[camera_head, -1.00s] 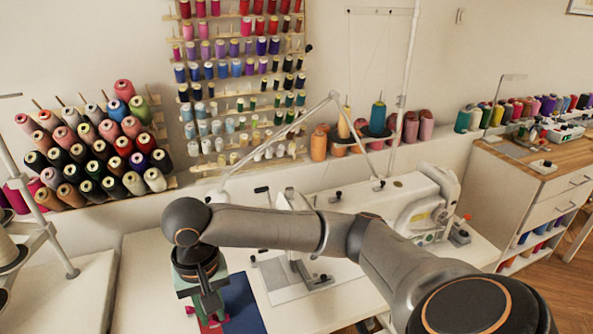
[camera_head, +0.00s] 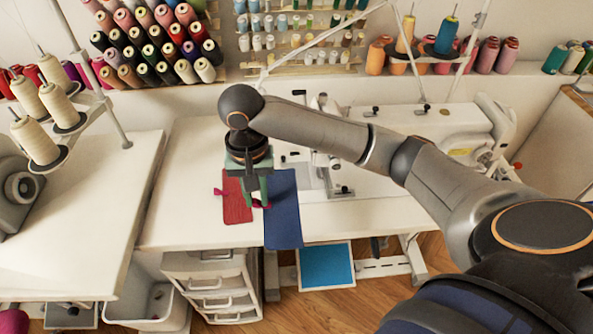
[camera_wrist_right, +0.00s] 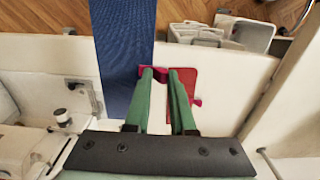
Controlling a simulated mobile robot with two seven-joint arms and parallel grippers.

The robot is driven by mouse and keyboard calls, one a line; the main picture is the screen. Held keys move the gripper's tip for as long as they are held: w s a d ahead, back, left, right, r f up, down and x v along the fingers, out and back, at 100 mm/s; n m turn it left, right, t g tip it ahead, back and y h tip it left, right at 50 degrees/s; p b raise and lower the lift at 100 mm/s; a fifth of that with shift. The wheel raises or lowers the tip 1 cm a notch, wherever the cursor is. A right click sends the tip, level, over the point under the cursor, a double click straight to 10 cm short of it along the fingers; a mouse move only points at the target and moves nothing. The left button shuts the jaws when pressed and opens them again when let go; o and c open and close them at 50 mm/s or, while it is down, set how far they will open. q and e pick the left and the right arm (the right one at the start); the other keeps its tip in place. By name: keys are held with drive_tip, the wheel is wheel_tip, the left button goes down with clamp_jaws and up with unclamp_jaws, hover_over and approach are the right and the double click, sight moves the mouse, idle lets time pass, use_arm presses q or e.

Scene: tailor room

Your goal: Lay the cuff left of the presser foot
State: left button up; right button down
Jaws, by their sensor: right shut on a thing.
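My right gripper (camera_head: 257,200), with green fingers, points down over the white table. It is shut on a magenta cloth piece, probably the cuff, whose edge shows beside the fingertips in the right wrist view (camera_wrist_right: 151,73). A red cloth (camera_head: 236,202) lies under and beside the fingers; it also shows in the right wrist view (camera_wrist_right: 185,80). A long blue cloth (camera_head: 284,215) lies just to the right and hangs over the front edge. The presser foot area of the sewing machine (camera_head: 455,132) is beyond the blue cloth, partly hidden by my arm. My left gripper is out of view.
The white sewing table (camera_head: 180,215) is bare left of the red cloth. A white drawer unit (camera_head: 213,285) and a bin stand below its front edge. A thread stand with cones (camera_head: 62,105) is at the left, and spool racks line the wall.

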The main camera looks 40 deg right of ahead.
sight(274, 183)
drive_tip(key=w+d+f, duration=0.1)
drive_tip(key=d, duration=0.1)
drive_tip(key=w+d+f, duration=0.1)
drive_tip(key=d, duration=0.1)
drive_tip(key=w+d+f, duration=0.1)
drive_tip(key=d, duration=0.1)
drive_tip(key=shift+d+b, duration=0.1)
drive_tip(key=shift+b, duration=0.2)
drive_tip(key=d+f, duration=0.1)
drive_tip(key=w+d+f, duration=0.1)
drive_tip(key=f, duration=0.1)
drive_tip(key=d+f, duration=0.1)
drive_tip(key=shift+w+f+b, duration=0.15)
drive_tip(key=shift+w+b, duration=0.15)
drive_tip(key=shift+b, duration=0.05)
drive_tip(key=shift+w+d+f, duration=0.3)
drive_tip(key=shift+d+f, duration=0.25)
drive_tip(key=shift+f, duration=0.1)
drive_tip(key=f, duration=0.3)
drive_tip(key=shift+w+d+f+b, duration=0.1)
drive_tip(key=shift+d+f+b, duration=0.1)
drive_tip(key=shift+f+b, duration=0.15)
drive_tip(key=shift+r, duration=0.1)
drive_tip(key=c, duration=0.8)
unclamp_jaws()
drive_tip(key=shift+o, duration=0.2)
